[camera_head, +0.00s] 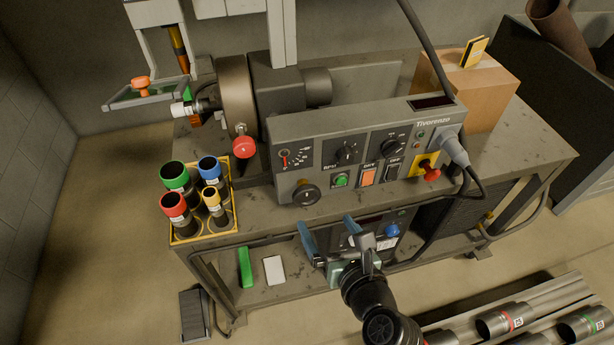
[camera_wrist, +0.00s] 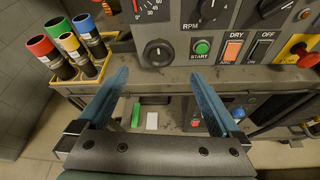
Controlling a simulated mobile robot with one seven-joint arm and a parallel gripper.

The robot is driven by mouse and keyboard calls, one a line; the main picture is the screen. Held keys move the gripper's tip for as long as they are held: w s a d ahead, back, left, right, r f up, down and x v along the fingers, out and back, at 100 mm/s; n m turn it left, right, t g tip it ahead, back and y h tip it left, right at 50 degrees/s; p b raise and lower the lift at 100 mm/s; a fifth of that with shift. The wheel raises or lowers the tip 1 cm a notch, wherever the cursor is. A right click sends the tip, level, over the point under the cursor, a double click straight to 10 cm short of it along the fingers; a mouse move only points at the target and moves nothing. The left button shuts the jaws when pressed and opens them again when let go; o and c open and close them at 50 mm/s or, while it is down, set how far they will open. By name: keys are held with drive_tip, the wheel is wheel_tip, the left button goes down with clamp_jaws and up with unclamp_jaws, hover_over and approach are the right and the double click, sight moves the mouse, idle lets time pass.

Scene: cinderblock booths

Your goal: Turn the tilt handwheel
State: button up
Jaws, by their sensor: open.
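The tilt handwheel appears to be the small dark round wheel (camera_head: 306,194) low on the left of the grey control panel, below a dial with a red pointer. It also shows in the wrist view (camera_wrist: 158,53), just beyond and between my fingertips. My gripper (camera_head: 326,222) is open and empty, with its two blue fingers wide apart. In the wrist view, my gripper (camera_wrist: 160,73) points at the panel's lower left. The fingers appear short of the wheel, with nothing between them.
A yellow-edged rack (camera_head: 204,237) of several colour-capped tubes stands left of the panel. A red-ball lever (camera_head: 243,147) is up and left of the wheel. The green start button (camera_head: 340,180) and the orange dry switch (camera_head: 368,176) are to its right. A cable plug (camera_head: 454,150) hangs at the panel's right.

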sight(308, 197)
drive_tip(key=b+x, duration=0.2)
drive_tip(key=x, duration=1.1)
drive_tip(key=shift+s+a, duration=0.1)
drive_tip(key=c, duration=1.2)
drive_tip(key=shift+c, duration=0.2)
drive_tip(key=shift+p, duration=0.3)
